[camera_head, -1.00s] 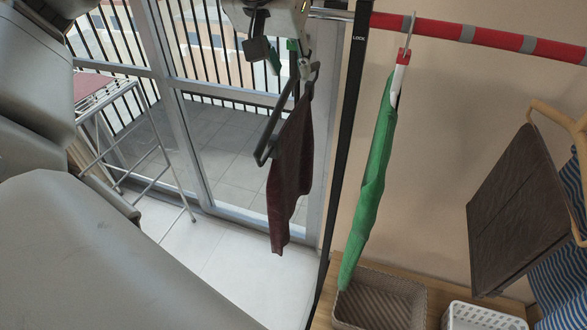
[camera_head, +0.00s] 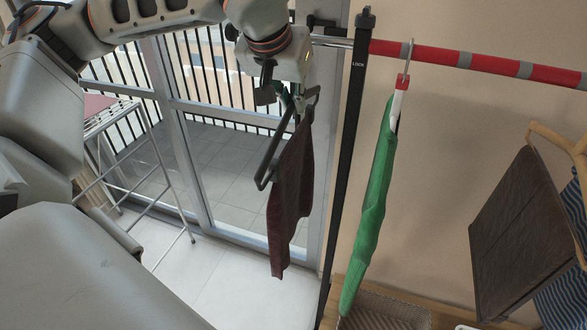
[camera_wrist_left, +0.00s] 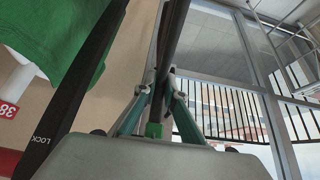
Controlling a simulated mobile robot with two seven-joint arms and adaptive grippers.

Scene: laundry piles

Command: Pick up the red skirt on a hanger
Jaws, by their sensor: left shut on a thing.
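The dark red skirt (camera_head: 290,205) hangs from a dark hanger (camera_head: 266,160) in the head view, left of the black rack post. My left gripper (camera_head: 285,98) is above it, shut on the top part of the hanger. The skirt hangs down freely in front of the glass door. In the left wrist view, the gripper fingers (camera_wrist_left: 158,105) close on a dark bar of the hanger (camera_wrist_left: 172,45). The exact contact is partly hidden in the head view. My right gripper is not in view.
A red-and-grey rail (camera_head: 480,61) carries a green garment (camera_head: 374,200) right of the black post (camera_head: 347,160). A woven basket (camera_head: 385,312) sits below. A white drying rack (camera_head: 165,170) stands at left by the glass door.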

